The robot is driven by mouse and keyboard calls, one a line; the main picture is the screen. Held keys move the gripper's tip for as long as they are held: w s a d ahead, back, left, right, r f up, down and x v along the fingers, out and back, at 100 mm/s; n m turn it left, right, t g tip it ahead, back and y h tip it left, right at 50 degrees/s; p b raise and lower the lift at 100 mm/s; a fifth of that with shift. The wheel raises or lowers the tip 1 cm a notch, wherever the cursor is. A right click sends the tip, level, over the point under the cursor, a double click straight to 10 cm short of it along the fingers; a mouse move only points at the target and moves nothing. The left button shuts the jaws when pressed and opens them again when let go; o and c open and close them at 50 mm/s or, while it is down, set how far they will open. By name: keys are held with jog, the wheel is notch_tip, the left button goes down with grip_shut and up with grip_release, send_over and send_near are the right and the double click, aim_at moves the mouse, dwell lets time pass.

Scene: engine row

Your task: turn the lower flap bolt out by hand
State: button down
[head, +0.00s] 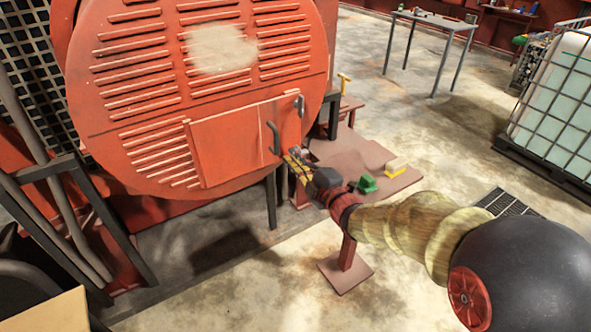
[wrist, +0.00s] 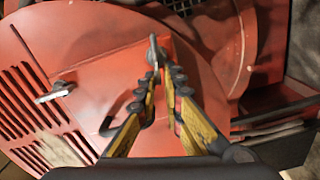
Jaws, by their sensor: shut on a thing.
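The flap (head: 232,142) is a red panel on the face of a big round red louvred housing. It also shows in the wrist view (wrist: 95,85). A dark curved handle (head: 273,138) stands on it, seen also in the wrist view (wrist: 113,118). The upper flap bolt (head: 300,106) is a grey piece at the flap's right edge; it shows at left in the wrist view (wrist: 55,92). The lower flap bolt (wrist: 153,50) is grey and upright between my fingertips. My gripper (wrist: 163,76), with yellow and black fingers, is shut on it. In the head view my gripper (head: 291,157) hides this bolt.
A low reddish stand (head: 350,155) right of the housing carries a green block (head: 367,183) and a yellow-and-white block (head: 396,168). A caged tank (head: 560,100) stands far right and a table (head: 436,22) at the back. The concrete floor between is mostly clear.

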jog(key=shift+w+d+f+n+b, duration=0.3)
jog(key=shift+n+b, duration=0.2)
jog(key=shift+n, duration=3.05)
jog(key=shift+w+d+f+n+b, duration=0.15)
jog(key=shift+d+f+n+b, duration=0.3)
jog(key=shift+n, duration=3.05)
jog(key=shift+w+d+f+n+b, duration=0.25)
jog(key=shift+n+b, duration=0.3)
jog(key=shift+n, duration=3)
jog(key=c, duration=2.2)
grip_release()
jog(key=shift+a, duration=0.1)
jog(key=shift+o, duration=0.6)
jog(key=shift+w+a+f, duration=0.15)
jog(key=shift+a+f, duration=0.05)
jog(key=shift+o, duration=0.2)
jog(key=shift+f, duration=0.15)
jog(key=shift+d+f, duration=0.1)
jog(key=shift+d, duration=0.05)
